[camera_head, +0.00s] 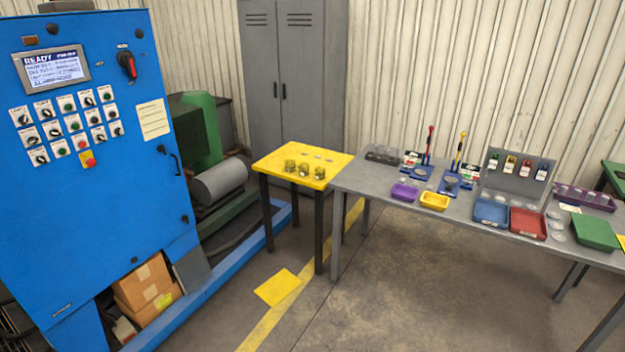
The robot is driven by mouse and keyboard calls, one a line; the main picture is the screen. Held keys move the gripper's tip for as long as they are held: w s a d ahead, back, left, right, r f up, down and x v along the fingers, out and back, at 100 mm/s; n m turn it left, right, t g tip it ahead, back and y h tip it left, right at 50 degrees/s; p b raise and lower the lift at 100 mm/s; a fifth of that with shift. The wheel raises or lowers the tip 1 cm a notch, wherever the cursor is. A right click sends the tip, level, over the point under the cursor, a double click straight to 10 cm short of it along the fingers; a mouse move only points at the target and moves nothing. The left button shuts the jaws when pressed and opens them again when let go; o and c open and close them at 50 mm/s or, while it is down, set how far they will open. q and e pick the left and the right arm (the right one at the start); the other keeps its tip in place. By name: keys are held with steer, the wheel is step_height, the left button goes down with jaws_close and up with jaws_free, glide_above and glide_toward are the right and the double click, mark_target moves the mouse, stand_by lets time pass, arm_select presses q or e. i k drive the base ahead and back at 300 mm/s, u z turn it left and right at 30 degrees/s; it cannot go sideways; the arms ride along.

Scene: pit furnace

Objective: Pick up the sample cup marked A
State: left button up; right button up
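Several small greenish-yellow cups (304,170) stand in a row on the yellow table (270,160) in the middle of the view. They may be the sample cups, but no letter A can be read on any of them at this size. A few small pale round marks or discs lie behind them on the same table top. Neither of my grippers shows in the head view.
A blue control cabinet (95,215) with a lit screen fills the left. A grey workbench (385,182) adjoins the yellow table and carries purple (405,192), yellow (434,201), blue (490,213) and red (528,223) trays. Open floor (420,290) lies in front.

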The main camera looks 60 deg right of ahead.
mark_target(320, 173)
steer(key=z, duration=0.75)
steer(key=i, duration=0.35)
steer(key=z, duration=1)
steer(key=i, duration=1.1)
steer(key=z, duration=0.25)
